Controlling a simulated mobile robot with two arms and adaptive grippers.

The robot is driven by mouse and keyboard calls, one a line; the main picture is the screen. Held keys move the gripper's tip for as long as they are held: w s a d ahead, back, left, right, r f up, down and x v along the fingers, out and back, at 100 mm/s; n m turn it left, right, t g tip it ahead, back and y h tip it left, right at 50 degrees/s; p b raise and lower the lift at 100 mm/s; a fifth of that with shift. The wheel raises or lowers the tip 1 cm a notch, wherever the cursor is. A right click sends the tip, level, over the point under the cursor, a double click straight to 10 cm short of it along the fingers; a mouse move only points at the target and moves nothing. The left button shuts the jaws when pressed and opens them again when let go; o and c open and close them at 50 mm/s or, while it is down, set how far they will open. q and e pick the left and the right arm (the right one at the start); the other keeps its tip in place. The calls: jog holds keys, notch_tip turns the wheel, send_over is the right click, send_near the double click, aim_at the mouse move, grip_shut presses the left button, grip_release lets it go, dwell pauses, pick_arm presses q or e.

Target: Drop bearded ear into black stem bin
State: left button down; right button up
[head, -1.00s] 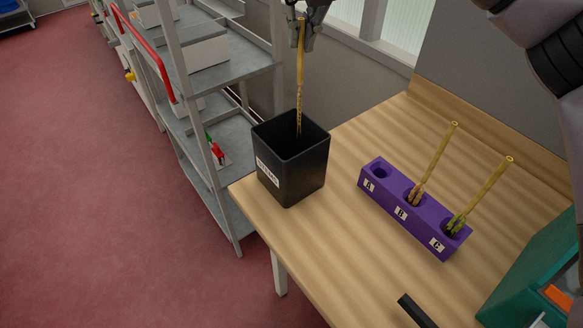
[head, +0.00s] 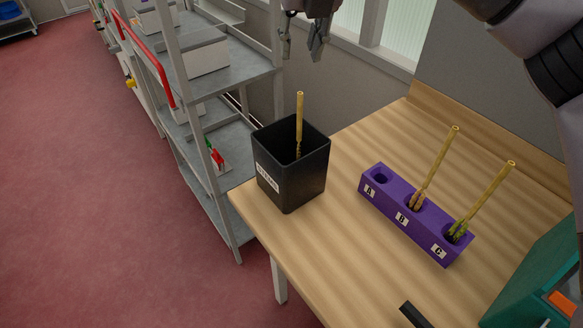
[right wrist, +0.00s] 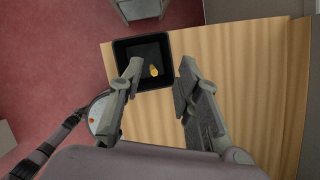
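The black stem bin (head: 290,185), with a white label on its side, stands upright at the table's near left corner. My right gripper (head: 301,52) is above the bin, open and empty, apart from the stem. In the right wrist view, the open fingers (right wrist: 160,70) frame the bin (right wrist: 120,48), with the ear's stem (right wrist: 153,71) seen end-on inside. My left gripper is not in view.
A purple rack (head: 385,203) marked A, B, C stands right of the bin; A is empty, B and C each hold an ear. A teal box (head: 535,270) is at the lower right. A grey shelf unit (head: 220,70) stands left of the table.

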jog(key=v, duration=1.2)
